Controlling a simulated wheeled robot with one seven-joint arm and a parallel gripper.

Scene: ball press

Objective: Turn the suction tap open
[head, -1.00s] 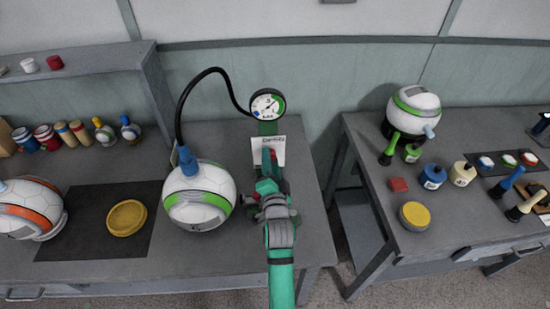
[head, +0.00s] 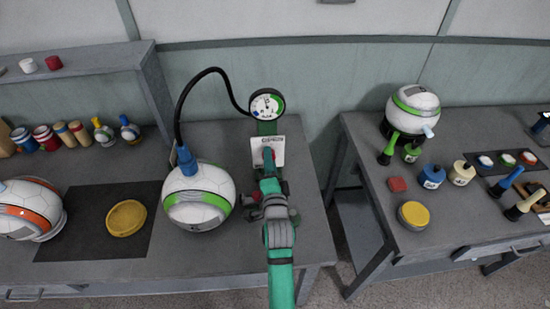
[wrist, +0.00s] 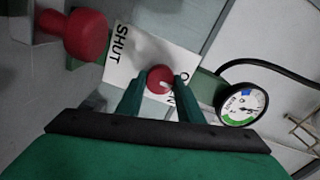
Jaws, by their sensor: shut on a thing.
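The suction tap's red knob (wrist: 160,76) sits between my two green fingertips in the wrist view, in front of a white plate (wrist: 125,75) lettered SHUT at one side. The lettering at the other side is partly hidden by a finger, with an O and an N showing. My gripper (head: 268,165) is shut on the red knob, beside the plate below the gauge (head: 266,104). The gauge also shows in the wrist view (wrist: 242,104), with a green band on its dial. My gripper and wrist hide the lower part of the tap.
A white and green ball (head: 199,197) with a blue fitting and black hose (head: 180,110) stands close left of my arm. A larger red knob (wrist: 86,36) is left of the plate in the wrist view. A yellow disc (head: 126,218) lies on a dark mat (head: 80,244).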

